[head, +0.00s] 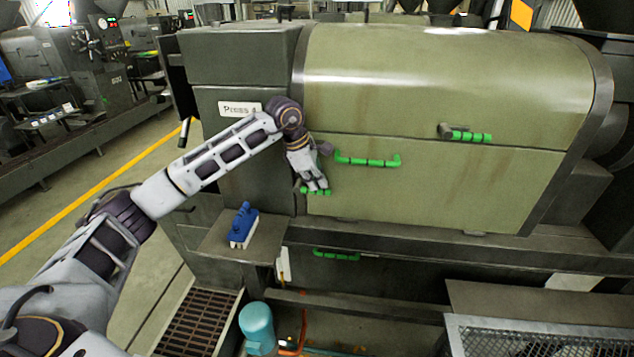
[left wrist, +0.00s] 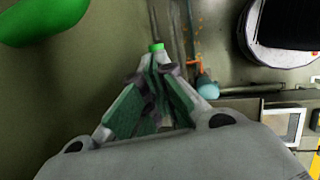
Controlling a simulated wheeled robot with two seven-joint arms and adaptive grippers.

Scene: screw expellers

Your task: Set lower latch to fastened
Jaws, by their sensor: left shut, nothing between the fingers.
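My left gripper (head: 314,184) is shut and empty at the lower left of the green press door (head: 430,190). The lower latch (head: 316,191) shows as a short green grip at the fingertips, partly hidden by them; I cannot tell whether they touch. In the left wrist view the shut fingers (left wrist: 153,68) point at a small green end (left wrist: 157,47), likely this latch's grip. The upper latch (head: 468,136), with a dark pivot and a green grip lying sideways, is at the door's upper right. My right gripper is not in view.
A green door handle (head: 367,161) is just right of my gripper; it looms at top left in the left wrist view (left wrist: 40,20). A blue-topped device (head: 243,226) sits on a small shelf below left. Another green handle (head: 336,255) is lower down.

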